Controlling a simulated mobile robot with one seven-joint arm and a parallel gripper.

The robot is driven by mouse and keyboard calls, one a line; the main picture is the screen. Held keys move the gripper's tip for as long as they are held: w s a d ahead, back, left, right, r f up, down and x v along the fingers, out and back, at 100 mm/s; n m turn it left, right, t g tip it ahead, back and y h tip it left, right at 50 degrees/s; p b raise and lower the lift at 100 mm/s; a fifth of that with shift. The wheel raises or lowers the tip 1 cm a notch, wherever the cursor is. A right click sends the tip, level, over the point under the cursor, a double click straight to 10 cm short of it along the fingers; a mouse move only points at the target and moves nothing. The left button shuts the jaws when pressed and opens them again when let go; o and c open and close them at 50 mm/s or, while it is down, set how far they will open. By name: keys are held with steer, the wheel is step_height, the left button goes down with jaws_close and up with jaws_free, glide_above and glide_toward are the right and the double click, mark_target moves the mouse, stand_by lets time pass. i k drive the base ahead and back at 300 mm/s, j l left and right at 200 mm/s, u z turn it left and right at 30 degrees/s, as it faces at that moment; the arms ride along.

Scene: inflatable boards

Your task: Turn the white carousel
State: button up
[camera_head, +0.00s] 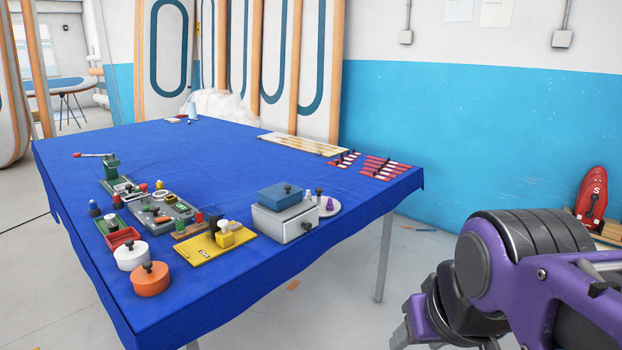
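A low white round disc (331,211), which looks like the white carousel, lies on the blue table beside the right side of a grey box. A few small dark, white and purple pieces (319,195) stand on it; the box hides part of its left side. My purple and black arm is at the lower right, off the table's right side and well apart from the disc. Its lower end, seemingly my gripper (408,333), is partly cut off by the bottom edge, and its fingers cannot be made out clearly.
The grey box (270,224) carries a blue block (281,195) and has a dark knob facing front. A yellow board (215,245), a white lidded pot (131,258) and an orange one (151,281) stand further left. Red-and-white strips (385,168) lie behind the disc. The table's middle is clear.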

mark_target(319, 198)
steer(key=i+l, duration=0.2)
steer(key=i, duration=0.3)
steer(key=i+l, duration=0.2)
steer(key=i, duration=0.35)
steer(key=z, duration=0.05)
